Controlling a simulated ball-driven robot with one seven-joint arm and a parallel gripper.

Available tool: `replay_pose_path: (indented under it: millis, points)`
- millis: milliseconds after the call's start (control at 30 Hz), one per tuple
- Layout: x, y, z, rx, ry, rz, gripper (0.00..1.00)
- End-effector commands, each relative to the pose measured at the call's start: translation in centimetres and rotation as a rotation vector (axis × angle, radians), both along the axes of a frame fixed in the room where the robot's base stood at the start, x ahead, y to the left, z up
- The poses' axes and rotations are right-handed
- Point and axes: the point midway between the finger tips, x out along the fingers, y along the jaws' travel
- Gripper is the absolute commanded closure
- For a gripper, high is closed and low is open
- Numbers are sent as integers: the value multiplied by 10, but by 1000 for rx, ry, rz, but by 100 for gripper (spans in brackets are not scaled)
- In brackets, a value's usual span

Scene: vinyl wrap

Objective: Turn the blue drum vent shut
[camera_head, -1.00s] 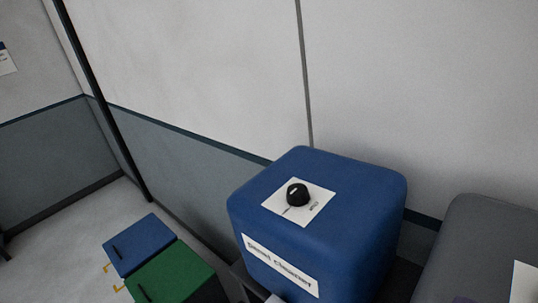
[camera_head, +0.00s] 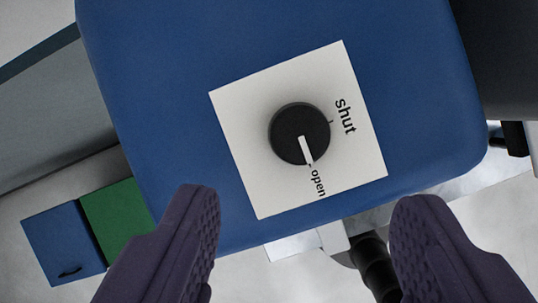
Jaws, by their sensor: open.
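The blue drum (camera_head: 160,90) fills the middle of the view, seen from above. On its top is a white square plate (camera_head: 240,105) marked "shut" and "open". The vent is a round black knob (camera_head: 290,125) on that plate. Its white pointer line points down and slightly right, toward the "open" mark. My gripper (camera_head: 308,212) is open, with its two dark purple ridged fingers apart at the lower left and lower right. The fingertips appear below the knob in the picture and nothing is between them. I cannot tell their height above the drum.
A green box (camera_head: 118,220) and a blue box (camera_head: 62,243) are at the lower left. A dark grey drum (camera_head: 508,55) stands close at the right. Pale floor shows at the bottom. A grey wall (camera_head: 45,115) is at the left.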

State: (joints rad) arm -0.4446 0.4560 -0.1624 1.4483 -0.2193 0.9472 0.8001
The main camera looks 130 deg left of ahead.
Motion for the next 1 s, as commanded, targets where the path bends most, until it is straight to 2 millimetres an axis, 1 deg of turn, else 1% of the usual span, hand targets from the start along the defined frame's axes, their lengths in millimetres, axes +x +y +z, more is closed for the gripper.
replay_pose_path:
  millis: [300, 400, 533, 767, 800, 867, 900, 967, 1000]
  points:
    - [17, -7, -50, -2, 5, -2, 35]
    - [23, -9, -61, -1, 4, -1, 35]
    - [26, -11, -69, -1, 2, -2, 35]
    - [26, -11, -71, 0, 1, 0, 35]
    - [26, -11, -71, 0, 1, 0, 40]
    - [26, -11, -71, 0, 1, 0, 54]
    - [26, -11, -70, 0, 1, 0, 63]
    - [26, -11, -70, 0, 1, 0, 77]
    - [26, -11, -70, 0, 1, 0, 86]
